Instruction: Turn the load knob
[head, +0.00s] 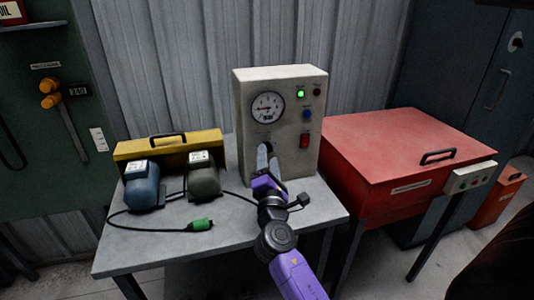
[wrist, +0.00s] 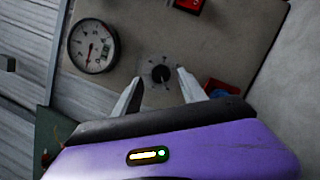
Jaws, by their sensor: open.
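The load knob (wrist: 160,73) is a small dark knob on a pale round plate, low on the front of a beige instrument box (head: 288,100). In the wrist view my gripper (wrist: 157,80) is open, one finger on each side of the knob, with no clear contact visible. In the head view my gripper (head: 266,160) is at the lower front of the box and hides the knob. A round dial gauge (head: 267,107) sits above the knob; it also shows in the wrist view (wrist: 93,46).
Blue (head: 142,185) and dark (head: 203,177) motors stand left on the grey table (head: 240,228), with a cable and green plug (head: 201,225). A red cabinet (head: 400,150) stands right.

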